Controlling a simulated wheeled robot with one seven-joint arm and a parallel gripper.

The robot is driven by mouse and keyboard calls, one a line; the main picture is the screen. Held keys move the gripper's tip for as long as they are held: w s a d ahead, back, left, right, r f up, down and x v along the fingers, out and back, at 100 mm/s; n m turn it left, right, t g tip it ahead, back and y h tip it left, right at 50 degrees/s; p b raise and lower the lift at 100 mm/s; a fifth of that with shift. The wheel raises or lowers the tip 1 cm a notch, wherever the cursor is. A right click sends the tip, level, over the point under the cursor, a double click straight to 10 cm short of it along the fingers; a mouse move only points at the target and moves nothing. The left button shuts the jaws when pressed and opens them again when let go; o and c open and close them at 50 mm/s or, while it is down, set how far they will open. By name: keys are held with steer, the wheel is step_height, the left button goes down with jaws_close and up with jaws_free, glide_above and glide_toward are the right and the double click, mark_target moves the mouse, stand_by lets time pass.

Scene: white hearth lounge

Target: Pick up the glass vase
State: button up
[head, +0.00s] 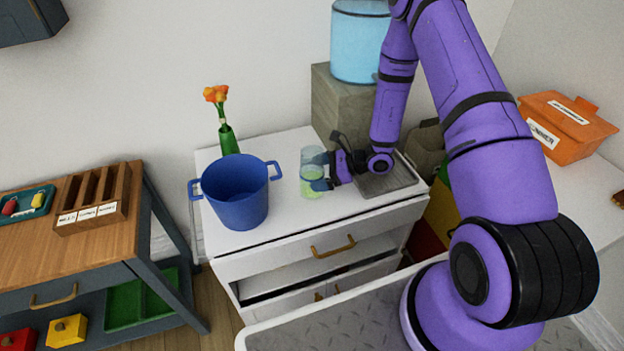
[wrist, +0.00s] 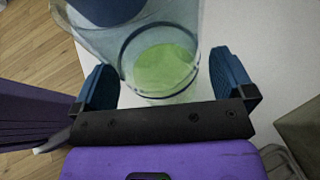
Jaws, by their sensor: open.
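The clear glass vase (head: 312,173), a see-through cylinder with green at its bottom, stands upright on the white cabinet top (head: 285,222). My gripper (head: 322,171) is at its right side, low and level with it. In the wrist view, my gripper's (wrist: 165,78) two blue fingers are spread apart, one on each side of the glass vase (wrist: 160,45). Its green bottom shows between them. I cannot tell whether either finger touches the glass.
A blue pot (head: 236,193) stands just left of the vase. Behind it is a green vase with orange flowers (head: 228,140). A grey tray (head: 386,180) lies to the right, under my wrist. A stone-like block (head: 340,102) carrying a light-blue container (head: 358,45) stands behind.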

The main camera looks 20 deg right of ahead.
steer(key=shift+w+a+f, duration=0.15)
steer(key=shift+a, duration=0.1)
steer(key=shift+c, duration=0.5)
steer(key=c, duration=1.1)
steer(key=shift+c, duration=0.2)
